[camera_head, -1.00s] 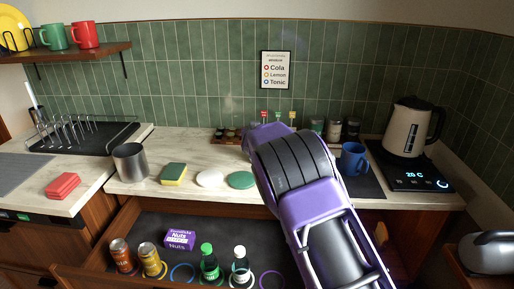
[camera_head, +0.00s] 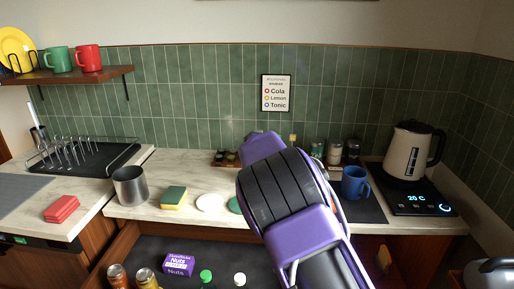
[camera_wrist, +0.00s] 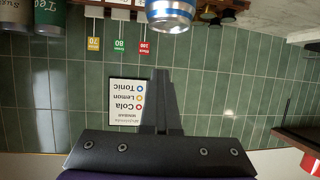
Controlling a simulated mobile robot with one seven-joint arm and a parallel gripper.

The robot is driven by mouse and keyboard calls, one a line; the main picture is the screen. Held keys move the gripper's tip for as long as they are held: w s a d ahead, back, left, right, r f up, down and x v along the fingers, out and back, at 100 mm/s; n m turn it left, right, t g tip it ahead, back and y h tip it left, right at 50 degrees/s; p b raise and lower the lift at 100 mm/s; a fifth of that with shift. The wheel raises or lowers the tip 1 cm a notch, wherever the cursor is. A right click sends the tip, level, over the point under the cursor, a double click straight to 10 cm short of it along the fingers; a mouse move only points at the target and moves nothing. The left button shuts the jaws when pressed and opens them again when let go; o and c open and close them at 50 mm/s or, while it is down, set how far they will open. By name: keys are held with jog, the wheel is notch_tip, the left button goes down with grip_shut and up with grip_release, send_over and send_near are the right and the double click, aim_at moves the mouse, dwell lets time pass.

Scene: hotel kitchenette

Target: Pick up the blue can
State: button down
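The blue can (camera_wrist: 171,14), blue with silver bands, shows at the top edge of the wrist view, partly cut off. That view is upside down. My gripper (camera_wrist: 160,75) points toward the tiled wall. Its dark fingers look close together with nothing between them, and the can is apart from the fingertips. In the head view my purple arm covers the gripper's fingers, and I cannot see the blue can there.
An open drawer at the front holds a purple nuts box (camera_head: 178,264), cans and bottles. On the counter are a metal cup (camera_head: 130,186), a sponge (camera_head: 173,197), a blue mug (camera_head: 355,183) and a kettle (camera_head: 409,152). Jars (camera_head: 334,151) stand near the wall.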

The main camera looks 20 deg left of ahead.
jog(key=c, duration=1.5)
grip_release()
jog(key=shift+c, duration=0.2)
jog(key=o, duration=1.2)
jog(key=shift+r, duration=0.1)
